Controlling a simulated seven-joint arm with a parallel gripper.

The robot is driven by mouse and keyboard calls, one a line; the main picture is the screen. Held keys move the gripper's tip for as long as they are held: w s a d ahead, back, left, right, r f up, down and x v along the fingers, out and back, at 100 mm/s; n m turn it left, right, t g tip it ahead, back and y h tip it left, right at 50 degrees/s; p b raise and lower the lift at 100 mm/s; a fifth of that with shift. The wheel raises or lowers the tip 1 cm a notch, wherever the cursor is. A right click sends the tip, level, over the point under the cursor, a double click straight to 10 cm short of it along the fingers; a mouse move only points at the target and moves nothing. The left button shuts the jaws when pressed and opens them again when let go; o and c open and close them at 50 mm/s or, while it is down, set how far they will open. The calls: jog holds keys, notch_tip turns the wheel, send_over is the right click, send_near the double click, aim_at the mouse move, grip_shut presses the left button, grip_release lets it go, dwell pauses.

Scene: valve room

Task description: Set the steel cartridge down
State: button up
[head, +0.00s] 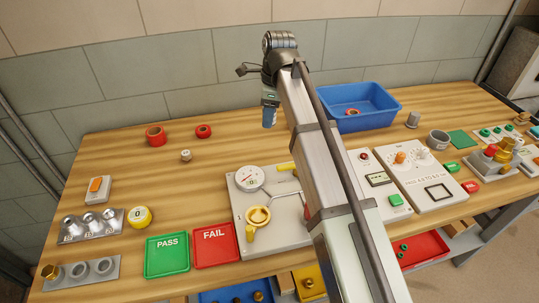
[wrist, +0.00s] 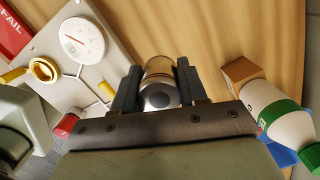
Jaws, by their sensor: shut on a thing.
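My gripper (wrist: 156,88) is shut on the steel cartridge (wrist: 158,97), a round metal piece with a dark centre, held between the two dark fingers in the wrist view. A brownish rim shows behind its end face. Bare wooden bench top lies beyond it; I cannot tell whether the cartridge touches the wood. In the head view my gripper (head: 269,108) hangs over the rear middle of the bench (head: 120,165), left of the blue bin. The cartridge cannot be made out there.
The blue bin (head: 381,122) holds a red ring. A gauge fixture (head: 237,205) stands in front, with green PASS (head: 166,266) and red FAIL (head: 216,258) trays to its left. A white-green bottle (wrist: 280,118) is close on the wrist view's right. The rear-left bench is mostly clear.

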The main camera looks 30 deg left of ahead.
aim_at(267, 155)
jog(key=shift+f, duration=6.2)
jog(key=shift+f, duration=0.1)
jog(key=o, duration=1.3)
jog(key=shift+c, duration=0.2)
jog(key=r, duration=0.4)
jog(key=d+r, duration=0.1)
jog(key=r, duration=0.7)
jog(key=shift+w+d, duration=0.15)
jog(key=shift+w, duration=0.2)
